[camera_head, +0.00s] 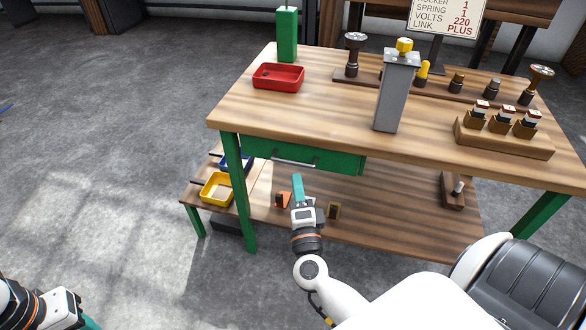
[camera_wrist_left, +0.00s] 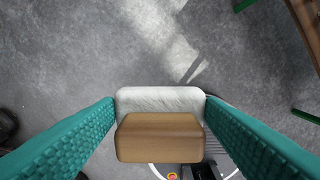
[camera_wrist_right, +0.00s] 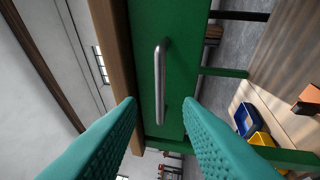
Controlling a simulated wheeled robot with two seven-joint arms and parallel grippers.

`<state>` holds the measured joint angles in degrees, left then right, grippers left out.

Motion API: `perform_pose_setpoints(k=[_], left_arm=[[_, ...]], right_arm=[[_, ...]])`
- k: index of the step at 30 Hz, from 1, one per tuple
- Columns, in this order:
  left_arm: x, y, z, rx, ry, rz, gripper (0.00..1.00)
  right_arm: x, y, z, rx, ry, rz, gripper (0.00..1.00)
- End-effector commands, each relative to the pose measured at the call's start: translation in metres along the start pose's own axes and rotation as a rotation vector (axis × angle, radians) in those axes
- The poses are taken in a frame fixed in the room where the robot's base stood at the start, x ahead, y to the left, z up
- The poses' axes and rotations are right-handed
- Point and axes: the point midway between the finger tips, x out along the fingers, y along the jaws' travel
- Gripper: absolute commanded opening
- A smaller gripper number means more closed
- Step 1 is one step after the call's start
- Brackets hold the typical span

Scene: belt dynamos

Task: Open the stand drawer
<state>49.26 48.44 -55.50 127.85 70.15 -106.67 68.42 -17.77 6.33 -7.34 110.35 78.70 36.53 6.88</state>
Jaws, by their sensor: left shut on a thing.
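The stand is a wooden table with green legs, and its green drawer (camera_head: 340,162) sits under the top, looking shut. The drawer's grey bar handle (camera_head: 295,163) also shows in the right wrist view (camera_wrist_right: 160,80). My right gripper (camera_head: 297,180) is open in front of and just below the handle. In the right wrist view its teal fingers (camera_wrist_right: 160,108) lie to either side of the handle's line, with nothing held. My left gripper (camera_wrist_left: 160,103) is shut on a brown-and-white block (camera_wrist_left: 160,137), away from the stand at the head view's lower left.
The tabletop holds a red tray (camera_head: 278,87), a grey post (camera_head: 391,100) with a yellow knob, and a wooden rack (camera_head: 505,139). A lower shelf (camera_head: 375,225) carries small parts. A yellow bin (camera_head: 205,198) stands left. Floor at left is clear.

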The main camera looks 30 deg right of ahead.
Motion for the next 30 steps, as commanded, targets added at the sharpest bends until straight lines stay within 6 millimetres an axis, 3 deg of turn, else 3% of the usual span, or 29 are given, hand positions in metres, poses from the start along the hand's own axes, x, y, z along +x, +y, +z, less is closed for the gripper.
perform_pose_setpoints(k=[3, 9, 22, 28, 30], left_arm=[[0.001, 0.000, 0.000, 0.000, 0.000, 0.000, 0.42], [0.003, 0.000, 0.000, 0.000, 0.000, 0.000, 0.42], [0.003, 0.000, 0.000, 0.000, 0.000, 0.000, 0.42], [0.003, 0.000, 0.000, 0.000, 0.000, 0.000, 0.42], [0.003, 0.000, 0.000, 0.000, 0.000, 0.000, 0.42]], right_arm=[[0.025, 0.000, 0.000, -0.002, 0.000, 0.003, 0.32], [0.052, -0.001, -0.001, -0.001, 0.002, 0.001, 0.32], [0.061, -0.001, 0.000, -0.003, 0.002, -0.001, 0.32], [0.061, -0.001, 0.000, -0.003, 0.002, -0.001, 0.00], [0.061, -0.001, 0.000, -0.003, 0.002, -0.001, 0.00]])
